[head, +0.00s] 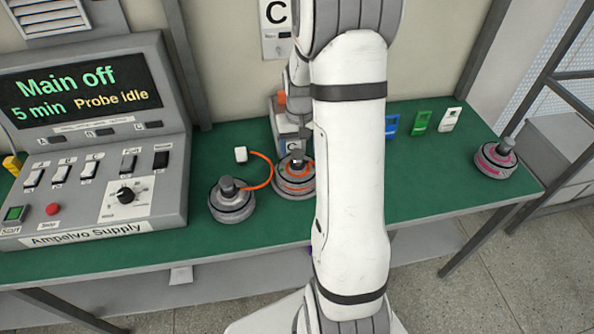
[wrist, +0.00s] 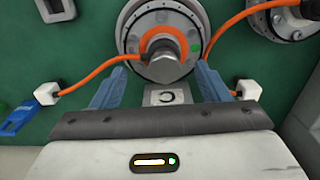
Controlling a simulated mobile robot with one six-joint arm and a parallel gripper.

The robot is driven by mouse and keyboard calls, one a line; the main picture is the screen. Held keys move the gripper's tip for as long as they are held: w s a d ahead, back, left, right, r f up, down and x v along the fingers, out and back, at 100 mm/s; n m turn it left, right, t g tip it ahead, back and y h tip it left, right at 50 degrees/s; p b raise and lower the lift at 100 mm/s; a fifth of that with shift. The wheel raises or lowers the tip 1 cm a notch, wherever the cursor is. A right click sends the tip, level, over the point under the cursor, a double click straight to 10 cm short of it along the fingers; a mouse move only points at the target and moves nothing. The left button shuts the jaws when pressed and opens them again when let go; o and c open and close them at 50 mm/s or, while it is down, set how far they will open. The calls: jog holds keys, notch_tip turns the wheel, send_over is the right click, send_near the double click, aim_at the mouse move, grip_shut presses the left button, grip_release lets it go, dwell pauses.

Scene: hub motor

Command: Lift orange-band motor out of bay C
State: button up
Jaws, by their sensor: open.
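The orange-band motor (head: 296,185) sits on the green bench in front of a grey station marked C, partly hidden by my arm in the head view. In the wrist view the motor (wrist: 136,48) shows a round grey body, an orange band and a central shaft. My gripper (wrist: 162,68) is open, its two blue fingers apart and pointing toward the motor's near side. The shaft lies between the finger lines, further ahead. I cannot tell whether the fingers touch the motor. The bay C plate (wrist: 166,97) shows between the fingers.
A grey motor (head: 231,204) stands close on the left, its orange cable curving to a white plug (head: 241,154) near bay C. A pink-banded motor (head: 495,160) is at far right. Coloured tags (head: 421,121) lie behind. The Ampelvo supply (head: 90,150) fills the left.

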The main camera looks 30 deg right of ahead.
aim_at(297, 166)
jog(key=f, duration=0.3)
jog(key=f+p, duration=0.1)
jog(key=f, duration=0.2)
jog(key=shift+w+a, duration=0.15)
jog(key=shift+a, duration=0.05)
jog(key=shift+r, duration=0.1)
jog(key=shift+c, duration=0.2)
grip_shut()
jog(key=shift+w, duration=0.1)
dwell(0.4)
